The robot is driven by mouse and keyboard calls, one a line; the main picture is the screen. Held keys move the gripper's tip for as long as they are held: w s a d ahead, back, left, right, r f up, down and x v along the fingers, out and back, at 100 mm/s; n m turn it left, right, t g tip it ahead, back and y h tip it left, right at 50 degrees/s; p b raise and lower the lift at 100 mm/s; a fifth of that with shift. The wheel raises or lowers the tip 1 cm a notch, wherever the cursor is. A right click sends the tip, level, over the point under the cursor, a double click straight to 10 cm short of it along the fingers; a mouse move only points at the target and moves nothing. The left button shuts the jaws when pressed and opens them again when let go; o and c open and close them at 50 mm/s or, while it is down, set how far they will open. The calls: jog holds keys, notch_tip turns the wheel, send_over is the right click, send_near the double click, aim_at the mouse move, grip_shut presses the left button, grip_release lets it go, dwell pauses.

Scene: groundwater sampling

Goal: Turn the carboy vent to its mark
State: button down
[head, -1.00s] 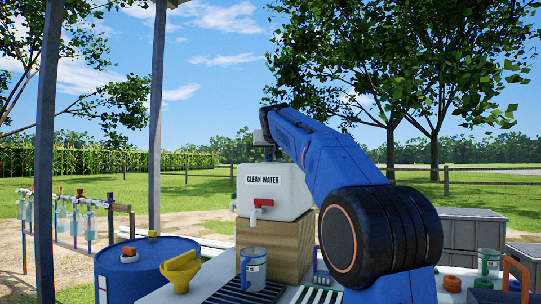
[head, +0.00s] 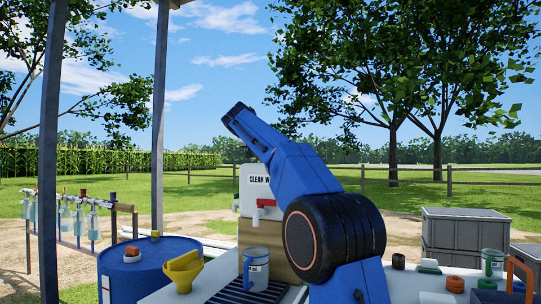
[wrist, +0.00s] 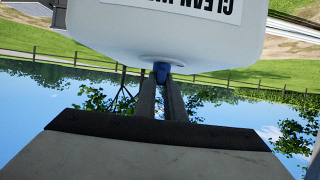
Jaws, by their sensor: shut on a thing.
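The white carboy (head: 252,187), labelled "CLEAN WATER", stands on a wooden block (head: 280,255) in the head view, partly hidden by my arm. It has a red tap (head: 264,205) at its front. In the wrist view the picture is upside down and the carboy (wrist: 120,35) fills the top. Its small blue vent (wrist: 161,68) sits on the carboy's top. My gripper (wrist: 161,80) is shut on the vent, its two fingertips one on each side. The vent's mark cannot be made out. In the head view my arm hides the vent and gripper.
A blue drum (head: 150,262) with a yellow funnel (head: 183,270) stands at left. A clear labelled beaker (head: 255,268) stands before the carboy. Above the carboy is open air.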

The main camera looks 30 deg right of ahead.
jog(key=shift+f, duration=0.1)
dwell(0.3)
jog(key=c, duration=1.8)
grip_release()
jog(key=shift+c, duration=0.2)
jog(key=v, duration=1.7)
jog(key=shift+a+r, duration=0.2)
jog(key=s+a+f+n+g+y, duration=0.1)
jog(key=s+a+f+n+y, duration=0.1)
jog(key=s+f, duration=1.2)
jog(key=s+a+f+n+g+y, duration=0.1)
jog(key=s+a+f+n+y, duration=0.2)
jog(key=s+f, duration=1.1)
jog(key=s+a+f+n+g+y, duration=0.1)
jog(key=s+a+f+n+y, duration=0.2)
jog(key=s+f, duration=1.1)
notch_tip(320, 180, down, 17)
jog(key=n+y, duration=0.2)
jog(key=shift+a+f+g+y, duration=0.2)
jog(key=shift+a+g+y, duration=0.1)
jog(key=shift+y, duration=0.1)
